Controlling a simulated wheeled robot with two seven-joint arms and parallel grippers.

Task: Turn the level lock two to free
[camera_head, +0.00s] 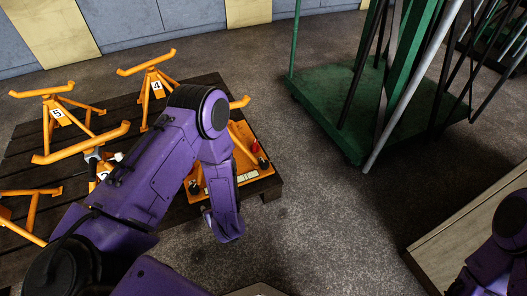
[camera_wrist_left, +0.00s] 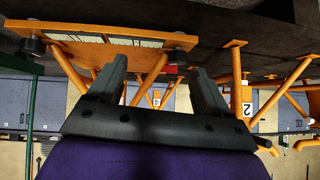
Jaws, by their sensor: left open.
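I cannot make out the level lock for certain. An orange stand with a "2" label (camera_wrist_left: 247,108) is at the right of the left wrist view. In the head view, a dark and grey lever-like part (camera_head: 92,158) sits by an orange stand behind my left arm. My right gripper is out of view.
Orange stands marked 5 (camera_head: 57,113) and 4 (camera_head: 157,86) stand on the dark slatted pallet (camera_head: 270,188). A green trolley (camera_head: 335,110) with upright poles stands at the upper right. A pale box or bench (camera_head: 470,232) is at lower right. Floor between is clear.

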